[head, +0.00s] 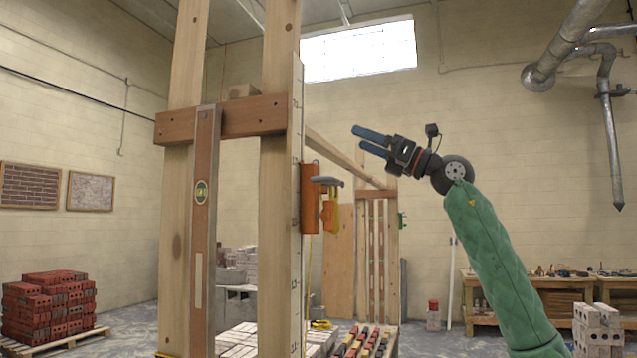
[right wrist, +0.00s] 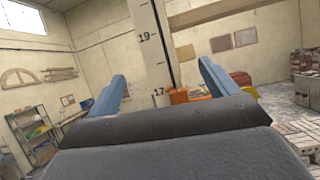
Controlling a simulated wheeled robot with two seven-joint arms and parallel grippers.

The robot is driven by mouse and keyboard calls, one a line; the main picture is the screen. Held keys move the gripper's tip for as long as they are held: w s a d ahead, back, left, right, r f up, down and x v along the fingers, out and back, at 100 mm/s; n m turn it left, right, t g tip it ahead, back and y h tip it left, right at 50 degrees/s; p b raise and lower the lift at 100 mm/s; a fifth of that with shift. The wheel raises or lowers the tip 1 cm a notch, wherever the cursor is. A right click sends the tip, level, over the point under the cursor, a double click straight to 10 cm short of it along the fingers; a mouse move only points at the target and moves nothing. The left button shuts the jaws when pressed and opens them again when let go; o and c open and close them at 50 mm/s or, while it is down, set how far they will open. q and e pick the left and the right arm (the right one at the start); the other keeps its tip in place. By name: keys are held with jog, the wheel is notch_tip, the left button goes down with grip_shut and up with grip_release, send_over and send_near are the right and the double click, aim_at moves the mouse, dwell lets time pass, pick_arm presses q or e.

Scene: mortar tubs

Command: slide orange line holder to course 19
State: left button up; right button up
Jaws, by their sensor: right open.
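The orange line holder (head: 311,198) sits on the edge of the pale marked rod (head: 296,120) fixed to the wooden post. A grey-topped clamp part with orange and yellow pieces sticks out to its right. In the right wrist view the rod (right wrist: 153,50) carries the numbers 19 and 17, and the orange holder (right wrist: 179,96) shows beside the 17, partly hidden by my gripper. My right gripper (head: 357,136) is open and empty, up and to the right of the holder in the head view, apart from it. Its two blue fingers (right wrist: 161,78) frame the rod in the wrist view. My left gripper is out of view.
A wooden frame with two posts and a crosspiece (head: 235,118) carries a level (head: 203,220). Red bricks (head: 45,305) are stacked on a pallet at left. A workbench (head: 560,288) stands at right. The air around my right gripper is clear.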

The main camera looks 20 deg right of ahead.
aim_at(337, 181)
jog(key=f+h, duration=0.1)
jog(key=f, duration=0.1)
jog(key=w+a+f+g+h, duration=0.1)
jog(key=f+h, duration=0.1)
jog(key=f, duration=0.1)
jog(key=w+f+g+h, duration=0.1)
jog(key=f, duration=0.2)
jog(key=shift+a+f+h, duration=0.2)
jog(key=shift+h, duration=0.1)
jog(key=shift+w+a+p, duration=0.25)
jog(key=shift+a+p, duration=0.15)
jog(key=p+x, duration=0.2)
jog(key=x, duration=0.3)
jog(key=shift+w+a+p, duration=0.15)
jog(key=shift+a+p, duration=0.05)
jog(key=shift+p, duration=0.2)
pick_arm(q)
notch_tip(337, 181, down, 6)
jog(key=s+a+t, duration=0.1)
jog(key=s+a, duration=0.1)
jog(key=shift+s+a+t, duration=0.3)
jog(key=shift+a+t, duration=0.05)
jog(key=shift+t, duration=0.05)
pick_arm(e)
jog(key=shift+w+a, duration=0.3)
jog(key=shift+a, duration=0.2)
